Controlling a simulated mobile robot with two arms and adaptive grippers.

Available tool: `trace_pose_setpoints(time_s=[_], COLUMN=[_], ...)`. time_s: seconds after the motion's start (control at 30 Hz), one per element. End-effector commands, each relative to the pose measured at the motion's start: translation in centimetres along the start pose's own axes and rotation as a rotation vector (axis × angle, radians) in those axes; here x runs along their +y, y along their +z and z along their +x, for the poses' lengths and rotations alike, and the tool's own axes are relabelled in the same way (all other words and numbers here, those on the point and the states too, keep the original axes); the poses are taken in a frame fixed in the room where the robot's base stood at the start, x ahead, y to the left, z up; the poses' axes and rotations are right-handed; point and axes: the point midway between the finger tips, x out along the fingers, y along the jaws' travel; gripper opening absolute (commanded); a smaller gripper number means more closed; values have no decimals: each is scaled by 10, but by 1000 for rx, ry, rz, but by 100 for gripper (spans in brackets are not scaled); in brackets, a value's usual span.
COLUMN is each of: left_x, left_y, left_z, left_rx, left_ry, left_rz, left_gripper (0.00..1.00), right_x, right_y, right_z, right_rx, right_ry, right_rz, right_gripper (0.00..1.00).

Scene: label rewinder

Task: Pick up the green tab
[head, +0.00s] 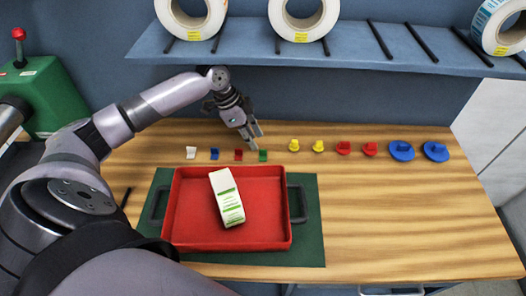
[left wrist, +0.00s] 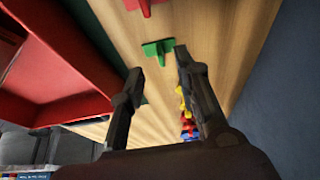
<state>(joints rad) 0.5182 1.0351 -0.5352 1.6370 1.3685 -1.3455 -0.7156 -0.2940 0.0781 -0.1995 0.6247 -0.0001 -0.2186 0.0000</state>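The green tab (head: 263,156) stands on the wooden table, at the right end of a short row of small tabs. In the left wrist view the green tab (left wrist: 158,50) shows ahead of the fingertips, roughly between their lines. My left gripper (head: 252,138) points down just above and behind the tab in the head view. Its two fingers are apart and nothing is held between them in the left wrist view (left wrist: 160,64). Whether a finger touches the tab cannot be told. My right gripper is not in view.
A red tab (head: 239,155), blue tab (head: 214,154) and white tab (head: 191,153) stand left of it. Yellow pieces (head: 293,145) stand to the right, with red and blue ones beyond. A shelf (head: 350,48) overhangs behind.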

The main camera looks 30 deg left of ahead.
Motion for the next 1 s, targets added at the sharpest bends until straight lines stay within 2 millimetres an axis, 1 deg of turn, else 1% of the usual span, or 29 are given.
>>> trace_pose_setpoints(time_s=[0.03,0.2,0.3,0.43,0.63,1.0], left_x=[1,1,0,1,1,0], left_y=[-9,-7,-7,-6,-6,-6], left_z=[1,32,44,52,53,52], left_rx=[4,0,1,0,0,0], left_ry=[2,3,1,1,0,0], left_rz=[3,0,0,1,2,1], left_gripper=[30,30,30,30,30,5], right_x=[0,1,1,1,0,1], right_y=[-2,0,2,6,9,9], right_z=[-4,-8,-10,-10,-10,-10], right_rx=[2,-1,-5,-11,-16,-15], right_ry=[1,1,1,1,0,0], right_rz=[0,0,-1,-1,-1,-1], right_gripper=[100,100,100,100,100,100])
